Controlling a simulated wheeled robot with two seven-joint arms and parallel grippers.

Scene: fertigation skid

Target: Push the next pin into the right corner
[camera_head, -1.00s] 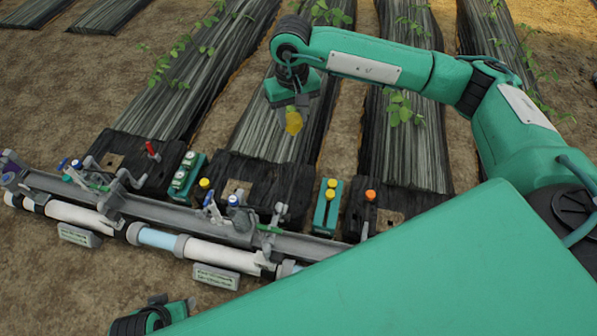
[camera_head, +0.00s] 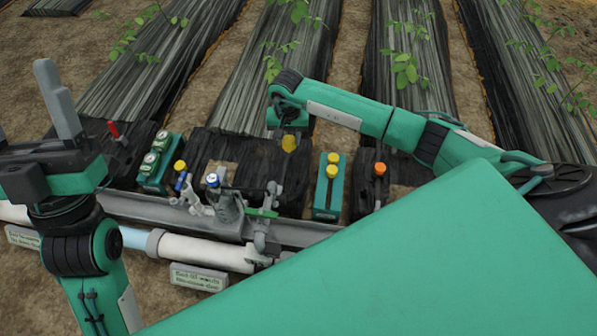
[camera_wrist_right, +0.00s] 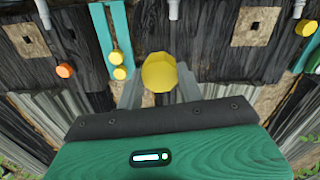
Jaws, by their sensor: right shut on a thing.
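My right gripper (camera_head: 288,132) is shut on a yellow pin (camera_head: 289,143). It holds the pin over the far part of the middle black mat (camera_head: 265,174). The right wrist view shows the same pin (camera_wrist_right: 159,72) between the grey fingers; its lower end is hidden. Another yellow-headed pin (camera_head: 180,166) is at the mat's left corner, and shows at the right edge of the wrist view (camera_wrist_right: 305,28).
A teal holder (camera_head: 325,205) with two yellow pins stands right of the middle mat. An orange-headed pin (camera_head: 379,169) is on the mat further right. A grey rail (camera_head: 160,213) with valves and a white pipe (camera_head: 205,252) runs along the near side.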

